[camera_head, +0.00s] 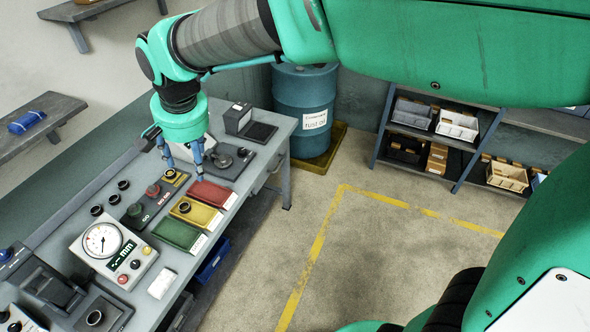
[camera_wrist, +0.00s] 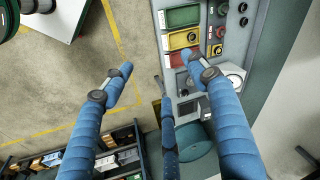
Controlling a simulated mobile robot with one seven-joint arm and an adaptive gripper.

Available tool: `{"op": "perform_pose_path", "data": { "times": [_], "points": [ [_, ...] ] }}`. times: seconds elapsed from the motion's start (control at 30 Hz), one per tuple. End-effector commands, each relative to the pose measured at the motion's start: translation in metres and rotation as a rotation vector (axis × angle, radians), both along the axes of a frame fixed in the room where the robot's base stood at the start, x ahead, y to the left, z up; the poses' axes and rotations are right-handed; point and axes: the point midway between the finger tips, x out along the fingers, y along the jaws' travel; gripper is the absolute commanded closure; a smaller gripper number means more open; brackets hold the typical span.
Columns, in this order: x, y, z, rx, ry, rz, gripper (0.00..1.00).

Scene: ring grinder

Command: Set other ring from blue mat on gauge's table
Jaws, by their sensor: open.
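My gripper (camera_head: 183,158) hangs over the far part of the bench, near the red mat (camera_head: 213,193), with its blue fingers spread and nothing between them. The fingers also show spread in the wrist view (camera_wrist: 161,74). The gauge (camera_head: 105,246) is a white box with a round dial, nearer on the bench. I cannot make out which surface is its table. Several dark rings (camera_head: 123,185) stand left of the mats. One ring (camera_head: 184,207) is on the yellow mat (camera_head: 205,218). A blue patch (camera_head: 14,262) at the left edge is cut off; I cannot tell whether it is the blue mat.
A green mat (camera_head: 178,235) lies beside the yellow one. A panel with red and green buttons (camera_head: 153,190) is beside the mats. A grey device with a disc (camera_head: 228,160) stands below my gripper. A blue drum (camera_head: 305,95) is beyond the bench. The floor to the right is clear.

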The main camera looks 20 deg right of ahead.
Motion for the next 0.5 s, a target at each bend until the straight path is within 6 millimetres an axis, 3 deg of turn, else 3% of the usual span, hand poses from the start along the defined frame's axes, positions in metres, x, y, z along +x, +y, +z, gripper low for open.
{"op": "perform_pose_path", "data": {
  "times": [0.03,0.2,0.5],
  "points": [
    [-0.009,-0.017,0.008,-0.002,-0.015,0.003,0.42],
    [-0.037,-0.066,0.025,-0.017,-0.055,0.031,0.42],
    [-0.098,-0.140,0.040,-0.056,-0.125,0.076,0.42]
  ]
}}
